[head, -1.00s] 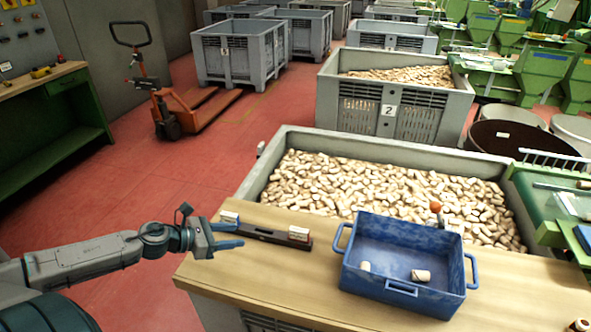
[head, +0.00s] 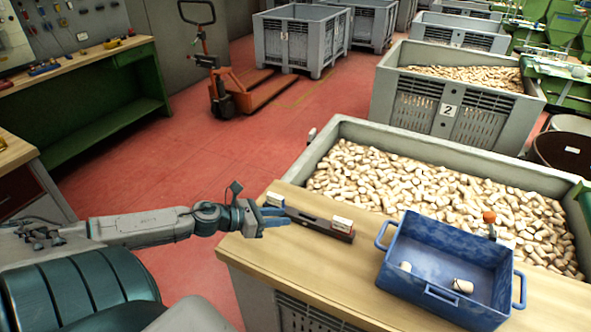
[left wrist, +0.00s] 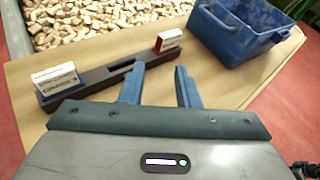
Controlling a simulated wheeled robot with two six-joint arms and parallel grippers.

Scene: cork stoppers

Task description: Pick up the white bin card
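A dark holder bar (head: 312,223) lies on the wooden table and carries two small block-like cards. One is white with a blue band (left wrist: 57,80) at its left end. The other is white with a red band (left wrist: 168,41) at its right end and also shows in the head view (head: 342,223). I cannot tell which is the bin card. My left gripper (left wrist: 160,68) is open and empty, with its blue fingers just on the near side of the bar, between the two cards. It also shows in the head view (head: 289,216). My right gripper is not in view.
A blue tray (head: 433,290) with a few corks stands right of the bar. Behind the table is a grey bin (head: 345,124) full of corks. An orange knob (head: 489,216) with a whitish piece near it is behind the tray. Bare tabletop lies in front of the bar.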

